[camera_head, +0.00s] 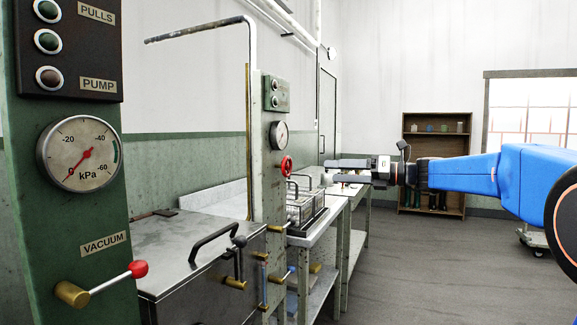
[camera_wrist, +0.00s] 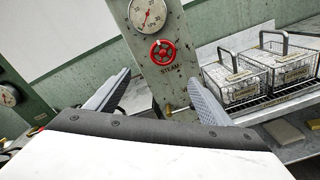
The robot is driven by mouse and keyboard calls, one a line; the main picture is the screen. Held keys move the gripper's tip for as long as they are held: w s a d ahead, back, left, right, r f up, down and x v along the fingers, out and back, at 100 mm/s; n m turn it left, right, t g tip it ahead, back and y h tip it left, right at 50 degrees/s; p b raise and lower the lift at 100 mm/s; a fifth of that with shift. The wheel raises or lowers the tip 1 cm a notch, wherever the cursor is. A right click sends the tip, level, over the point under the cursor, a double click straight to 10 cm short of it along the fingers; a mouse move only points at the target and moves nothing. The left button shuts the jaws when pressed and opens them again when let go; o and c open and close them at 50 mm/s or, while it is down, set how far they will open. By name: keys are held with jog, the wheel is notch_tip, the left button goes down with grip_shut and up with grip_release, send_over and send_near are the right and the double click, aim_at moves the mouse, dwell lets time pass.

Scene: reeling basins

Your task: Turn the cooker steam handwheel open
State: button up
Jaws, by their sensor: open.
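The red steam handwheel (camera_wrist: 163,52) sits on a grey-green post in the wrist view, above the label STEAM and below a round gauge (camera_wrist: 147,14). It also shows in the head view (camera_head: 286,164), small, on the post below its gauge (camera_head: 279,135). My gripper (camera_wrist: 158,92) is open and empty, its two fingers spread below and on either side of the wheel in the wrist view. In the head view my gripper (camera_head: 328,170) points left toward the post, apart from the wheel. Whether the valve is open cannot be told.
Wire baskets (camera_wrist: 285,68) with handles stand on a bench right of the post. A metal cooker lid with a black handle (camera_head: 215,238) lies nearer. A green panel with a vacuum gauge (camera_head: 78,153) and red-knobbed lever (camera_head: 137,269) is at left.

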aim_at(289, 166)
jog(key=shift+m, duration=0.3)
jog(key=x, duration=0.6)
jog(key=w+x, duration=0.1)
jog(key=x, duration=0.5)
jog(key=r+x, duration=0.1)
jog(key=x, duration=0.4)
jog(key=shift+w+a+r, duration=0.1)
jog(key=shift+w+a, duration=0.05)
jog(key=shift+w, duration=0.2)
jog(key=c, duration=1.1)
